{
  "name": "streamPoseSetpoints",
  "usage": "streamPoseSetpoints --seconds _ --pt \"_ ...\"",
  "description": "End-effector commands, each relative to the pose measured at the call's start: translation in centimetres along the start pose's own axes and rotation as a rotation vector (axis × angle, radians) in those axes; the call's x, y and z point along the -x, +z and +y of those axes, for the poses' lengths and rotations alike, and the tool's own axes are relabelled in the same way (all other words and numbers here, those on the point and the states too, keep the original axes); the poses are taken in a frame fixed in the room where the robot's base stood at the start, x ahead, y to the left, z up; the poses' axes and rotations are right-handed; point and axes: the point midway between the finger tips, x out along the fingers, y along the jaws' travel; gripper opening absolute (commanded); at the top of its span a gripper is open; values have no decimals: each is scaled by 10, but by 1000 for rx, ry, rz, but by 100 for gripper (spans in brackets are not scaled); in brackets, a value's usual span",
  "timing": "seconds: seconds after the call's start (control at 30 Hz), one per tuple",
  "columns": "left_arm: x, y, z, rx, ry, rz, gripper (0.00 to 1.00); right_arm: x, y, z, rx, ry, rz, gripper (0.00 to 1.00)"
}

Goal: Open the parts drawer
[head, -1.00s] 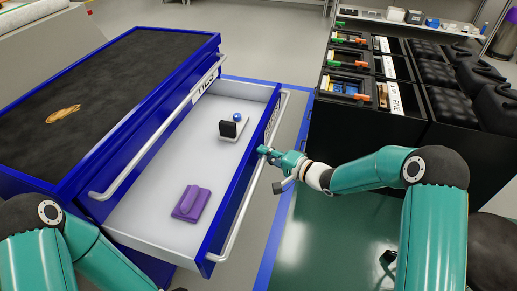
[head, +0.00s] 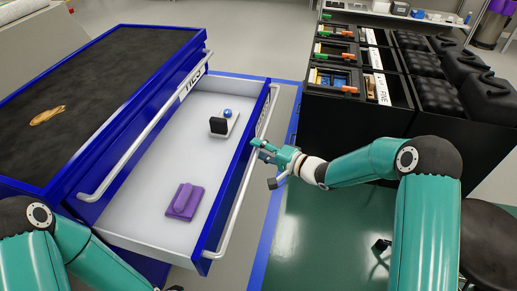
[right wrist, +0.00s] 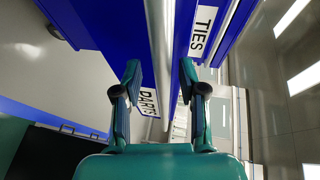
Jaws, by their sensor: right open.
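The parts drawer (head: 222,190) stands pulled well out of the blue cabinet, its white inside showing. Its silver handle (head: 233,222) runs along the front. In the right wrist view the PARTS label (right wrist: 149,101) shows on its blue front. My right gripper (head: 257,147) is at the far half of the handle. In the right wrist view my right gripper (right wrist: 160,72) is open, with the handle bar (right wrist: 160,50) running between its two fingers; I cannot tell whether they touch it.
Inside lie a purple block (head: 185,201) and a small stand with a black piece and a blue ball (head: 227,113). The TIES drawer (head: 190,86) above is shut. Black bins (head: 350,110) stand at right. Green floor (head: 325,235) lies open before the drawer.

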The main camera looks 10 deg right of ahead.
Motion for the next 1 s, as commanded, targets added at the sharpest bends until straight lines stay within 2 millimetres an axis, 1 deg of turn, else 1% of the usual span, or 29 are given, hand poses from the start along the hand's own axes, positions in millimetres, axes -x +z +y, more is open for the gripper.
streamPoseSetpoints --seconds 0.17,0.43,0.6,0.73,1.0 --pt "0 0 0 0 0 0 40 26 -2 0 -1 0 4 41" --pt "0 0 0 0 0 0 40 80 -2 1 -1 1 5 41" --pt "0 0 0 0 0 0 40 103 -2 1 -1 1 4 41" --pt "0 0 0 0 0 0 40 113 -2 1 -1 1 3 41" --pt "0 0 0 0 0 -1 40 114 -2 1 -1 1 2 41"
